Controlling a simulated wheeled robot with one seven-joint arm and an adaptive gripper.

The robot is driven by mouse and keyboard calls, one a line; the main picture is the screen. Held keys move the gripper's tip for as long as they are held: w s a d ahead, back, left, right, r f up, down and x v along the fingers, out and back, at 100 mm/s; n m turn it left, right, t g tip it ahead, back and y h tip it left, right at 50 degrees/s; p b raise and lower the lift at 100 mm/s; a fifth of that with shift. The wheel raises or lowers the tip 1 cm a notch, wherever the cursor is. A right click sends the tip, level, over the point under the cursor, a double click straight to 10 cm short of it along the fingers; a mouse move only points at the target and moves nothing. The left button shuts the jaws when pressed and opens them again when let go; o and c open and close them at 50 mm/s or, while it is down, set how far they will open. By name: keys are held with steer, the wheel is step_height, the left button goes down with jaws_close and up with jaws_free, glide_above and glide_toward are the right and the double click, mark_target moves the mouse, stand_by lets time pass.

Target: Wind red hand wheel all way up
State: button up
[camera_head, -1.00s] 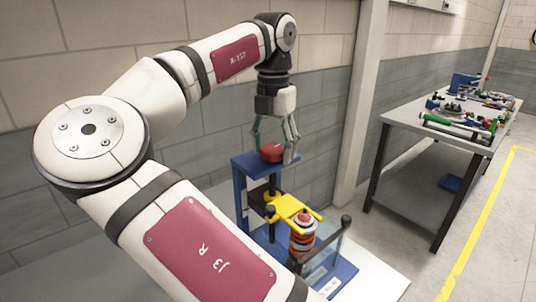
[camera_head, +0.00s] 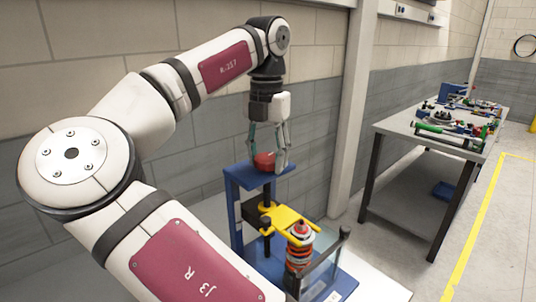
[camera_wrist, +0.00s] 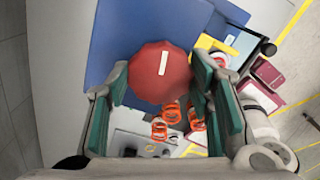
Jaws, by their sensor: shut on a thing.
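The red hand wheel (camera_head: 264,161) sits on top of the blue fixture frame (camera_head: 239,190). It also shows in the wrist view (camera_wrist: 157,75), with a white stripe on its face. My gripper (camera_head: 266,164) points down over it and is shut on it, one finger on each side. In the wrist view, the green-padded fingers flank the wheel. Below, a yellow fork plate (camera_head: 283,222) is on the dark screw. The wheel's underside is hidden.
A clear guard panel with a black-knobbed post (camera_head: 344,238) stands beside the spring unit. The wall is close behind the fixture. A grey workbench (camera_head: 390,121) with several parts stands at the right, with open floor in front.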

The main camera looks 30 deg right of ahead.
steer(key=n+p, duration=0.2)
steer(key=n, duration=0.2)
steer(key=shift+s+r+n, duration=0.1)
steer(key=shift+r+n, duration=0.05)
steer(key=shift+n, duration=0.15)
steer(key=n+p, duration=0.3)
steer(key=n, duration=0.1)
steer(key=n+p, duration=0.2)
steer(key=n, duration=0.2)
steer(key=shift+n, duration=0.4)
steer(key=shift+f+n+p, duration=0.2)
steer(key=shift+n+p, duration=0.2)
steer(key=shift+n, duration=0.8)
